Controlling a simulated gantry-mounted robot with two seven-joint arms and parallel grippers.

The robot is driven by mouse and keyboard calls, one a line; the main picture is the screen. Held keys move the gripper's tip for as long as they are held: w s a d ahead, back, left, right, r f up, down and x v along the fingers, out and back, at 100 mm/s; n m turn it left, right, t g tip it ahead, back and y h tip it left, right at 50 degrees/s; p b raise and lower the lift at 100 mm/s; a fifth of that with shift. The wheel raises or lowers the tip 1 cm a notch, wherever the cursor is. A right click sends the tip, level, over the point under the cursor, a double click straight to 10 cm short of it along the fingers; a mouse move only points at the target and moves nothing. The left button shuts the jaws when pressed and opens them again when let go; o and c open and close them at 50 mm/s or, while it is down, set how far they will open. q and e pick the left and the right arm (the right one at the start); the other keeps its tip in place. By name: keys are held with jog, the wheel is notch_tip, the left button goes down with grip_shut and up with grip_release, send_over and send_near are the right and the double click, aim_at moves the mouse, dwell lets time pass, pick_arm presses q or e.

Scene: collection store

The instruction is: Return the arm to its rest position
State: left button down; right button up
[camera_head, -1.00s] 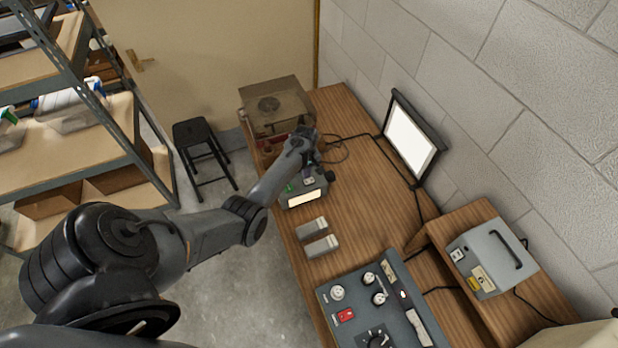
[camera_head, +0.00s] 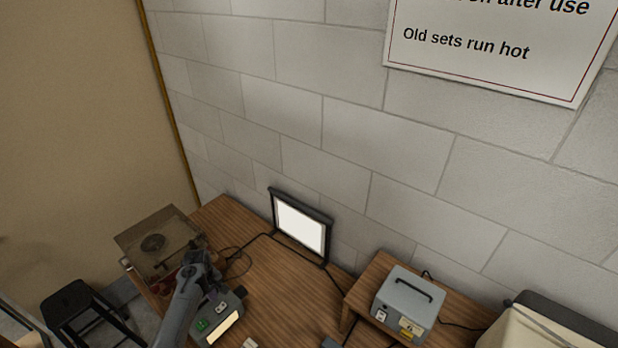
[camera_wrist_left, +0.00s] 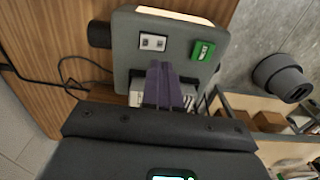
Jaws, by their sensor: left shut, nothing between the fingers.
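My left arm comes up from the bottom left of the head view, and its left gripper (camera_head: 197,262) is over the table beside a small grey device (camera_head: 229,303). In the left wrist view the two fingers of this gripper (camera_wrist_left: 165,72) are together and empty, in front of the same grey device (camera_wrist_left: 133,35). That device has a green switch (camera_wrist_left: 203,50) and a pale socket plate (camera_wrist_left: 153,42). I cannot tell whether the fingertips touch it. My right gripper is not in view.
The wooden table (camera_head: 268,285) carries a turntable-like box with a clear cover (camera_head: 160,245) at its far end. A lit panel (camera_head: 300,228) stands by the block wall. A grey box with a handle (camera_head: 408,305) is on a raised shelf. A black stool (camera_head: 78,305) stands left.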

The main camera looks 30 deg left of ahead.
pick_arm(q)
jog(key=s+d+r+m+t, duration=0.1)
jog(key=s+d+r+m, duration=0.4)
jog(key=d, duration=0.6)
jog(key=s+d+r+m+t, duration=0.1)
jog(key=s+d+r+m, duration=0.4)
jog(key=d, duration=0.6)
jog(key=s+d+r+m+t, duration=0.1)
jog(key=s+d+r+m, duration=0.5)
jog(key=s+d+m, duration=0.2)
jog(key=s+d, duration=0.2)
jog(key=d, duration=0.2)
jog(key=shift+s+t, duration=0.15)
jog(key=shift+t, duration=0.15)
